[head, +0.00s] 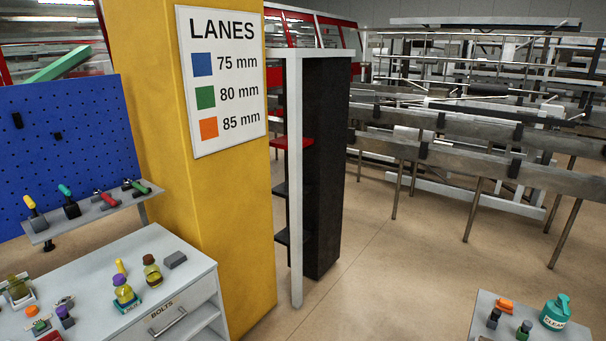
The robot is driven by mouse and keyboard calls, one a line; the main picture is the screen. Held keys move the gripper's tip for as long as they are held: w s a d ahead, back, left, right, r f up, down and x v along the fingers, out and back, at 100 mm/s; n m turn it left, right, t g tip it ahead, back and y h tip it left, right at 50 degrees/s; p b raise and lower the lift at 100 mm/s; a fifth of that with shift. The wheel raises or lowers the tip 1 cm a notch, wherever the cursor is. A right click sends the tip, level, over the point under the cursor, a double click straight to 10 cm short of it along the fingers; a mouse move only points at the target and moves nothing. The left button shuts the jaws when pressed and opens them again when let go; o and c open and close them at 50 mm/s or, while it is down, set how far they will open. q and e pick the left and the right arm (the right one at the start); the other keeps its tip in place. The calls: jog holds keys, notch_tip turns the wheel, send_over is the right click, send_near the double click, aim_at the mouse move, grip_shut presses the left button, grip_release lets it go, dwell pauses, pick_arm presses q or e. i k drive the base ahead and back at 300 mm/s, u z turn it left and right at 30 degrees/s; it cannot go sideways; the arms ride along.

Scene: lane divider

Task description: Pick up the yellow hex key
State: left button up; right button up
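A small tool with a yellow handle (30,203) stands at the left end of the grey shelf on the blue pegboard. Its lower part meets a dark block, and its exact shape is too small to tell. Neither of my grippers is in view.
Teal (65,190), red and green-handled tools share the shelf (88,216). The cabinet (150,248) holds bottles, a grey block and small coloured items. A yellow pillar (190,200) stands right of it. A small table with a teal bottle (556,313) is lower right; open floor lies between.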

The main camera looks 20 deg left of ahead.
aim_at(28, 198)
jog(key=u, duration=0.4)
jog(key=i, duration=1.25)
jog(key=u, duration=1.85)
jog(key=i, duration=0.95)
jog(key=u, duration=1)
